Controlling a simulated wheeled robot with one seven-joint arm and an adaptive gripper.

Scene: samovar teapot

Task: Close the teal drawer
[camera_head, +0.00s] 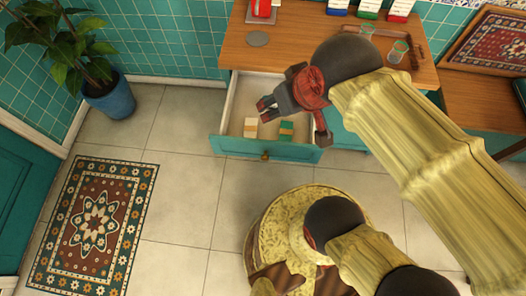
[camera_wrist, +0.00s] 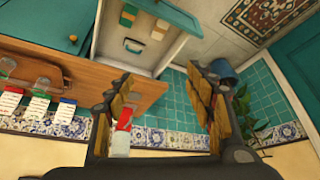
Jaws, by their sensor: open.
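The teal drawer (camera_head: 240,146) stands pulled out of the wooden-topped cabinet, with a round brass knob (camera_head: 265,155) on its front. Small cream-and-tan and green-and-cream packets (camera_head: 286,131) lie inside it. My gripper (camera_head: 266,107) appears over the open drawer in the head view, its fingers pointing left. Its height above the drawer is hard to judge. In the wrist view my gripper (camera_wrist: 162,100) has its two fingers spread wide with nothing between them. The drawer's teal front (camera_wrist: 173,14) shows at the top of that view, beyond the fingers. My wrist and forearm hide the drawer's right back part.
The wooden counter (camera_head: 290,50) carries a red canister (camera_head: 262,9), a grey disc (camera_head: 257,39), glasses (camera_head: 398,51) and labelled packets (camera_head: 368,9). A potted plant (camera_head: 108,97) stands at left. A patterned rug (camera_head: 94,225) lies on the floor. Tiles before the drawer are clear at left.

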